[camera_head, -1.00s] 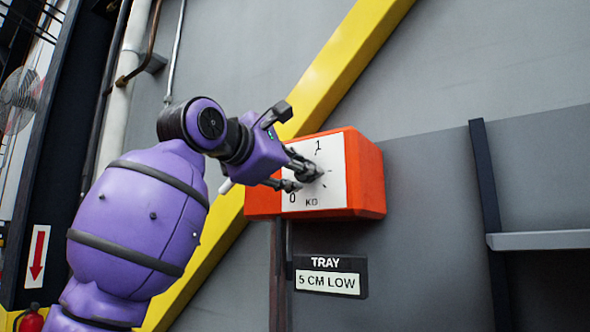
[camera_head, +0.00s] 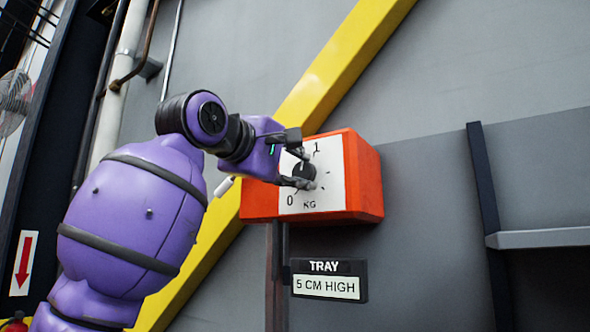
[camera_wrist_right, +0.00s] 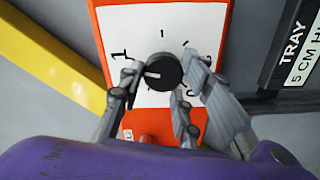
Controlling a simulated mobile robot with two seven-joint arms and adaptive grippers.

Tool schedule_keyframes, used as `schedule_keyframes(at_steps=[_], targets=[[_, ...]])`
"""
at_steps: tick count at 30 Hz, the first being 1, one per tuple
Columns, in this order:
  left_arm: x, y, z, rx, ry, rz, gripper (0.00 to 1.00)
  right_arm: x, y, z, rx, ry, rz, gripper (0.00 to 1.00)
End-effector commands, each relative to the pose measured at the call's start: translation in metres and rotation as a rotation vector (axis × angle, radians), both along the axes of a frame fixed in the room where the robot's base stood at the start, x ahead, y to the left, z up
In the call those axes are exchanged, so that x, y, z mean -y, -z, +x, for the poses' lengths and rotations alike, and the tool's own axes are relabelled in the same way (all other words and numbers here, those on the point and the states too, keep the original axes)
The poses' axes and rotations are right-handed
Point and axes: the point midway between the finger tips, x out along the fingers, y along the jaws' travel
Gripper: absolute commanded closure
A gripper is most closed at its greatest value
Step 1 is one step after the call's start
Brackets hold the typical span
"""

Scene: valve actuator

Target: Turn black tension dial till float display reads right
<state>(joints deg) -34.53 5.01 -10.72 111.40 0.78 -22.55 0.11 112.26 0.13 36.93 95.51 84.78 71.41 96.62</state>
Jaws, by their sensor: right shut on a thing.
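The black tension dial (camera_head: 303,171) is on the white face of an orange box on the wall. The face is marked 0, 1 and KG. My right gripper (camera_head: 304,175) is at the dial, with its fingers shut on the dial's sides. In the right wrist view, the dial (camera_wrist_right: 164,72) sits between the fingers of the gripper (camera_wrist_right: 162,76). Its white mark points left there, near the 1. The float display (camera_head: 326,287), labelled TRAY, reads 5 CM HIGH. My left gripper is not in view.
The orange box (camera_head: 364,178) stands out from a grey wall. A yellow diagonal beam (camera_head: 345,65) runs behind it. A dark post and a grey shelf (camera_head: 540,240) are at the right. Pipes (camera_head: 130,70) run up at the left.

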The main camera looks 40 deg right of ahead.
Motion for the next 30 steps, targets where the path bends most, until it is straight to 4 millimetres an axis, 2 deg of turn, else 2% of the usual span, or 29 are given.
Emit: schedule_keyframes(at_steps=[1, 15, 16, 18, 26, 30], targets=[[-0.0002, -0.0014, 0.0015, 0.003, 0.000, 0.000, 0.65, -0.0023, -0.0088, -0.0021, 0.018, -0.004, -0.015, 0.94], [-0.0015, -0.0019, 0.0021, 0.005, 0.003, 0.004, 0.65, -0.0024, -0.0100, -0.0030, 0.031, -0.004, -0.013, 0.94], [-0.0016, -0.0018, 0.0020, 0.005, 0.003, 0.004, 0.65, -0.0024, -0.0100, -0.0030, 0.031, -0.004, -0.013, 0.64], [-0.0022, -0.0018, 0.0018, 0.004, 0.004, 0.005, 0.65, -0.0024, -0.0095, -0.0028, 0.030, -0.004, -0.012, 0.55], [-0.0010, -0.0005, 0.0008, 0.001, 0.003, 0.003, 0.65, -0.0015, -0.0054, -0.0016, 0.024, -0.002, -0.006, 0.53], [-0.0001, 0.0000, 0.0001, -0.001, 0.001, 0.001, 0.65, -0.0089, -0.0048, -0.0032, 0.023, -0.002, -0.006, 0.53]])
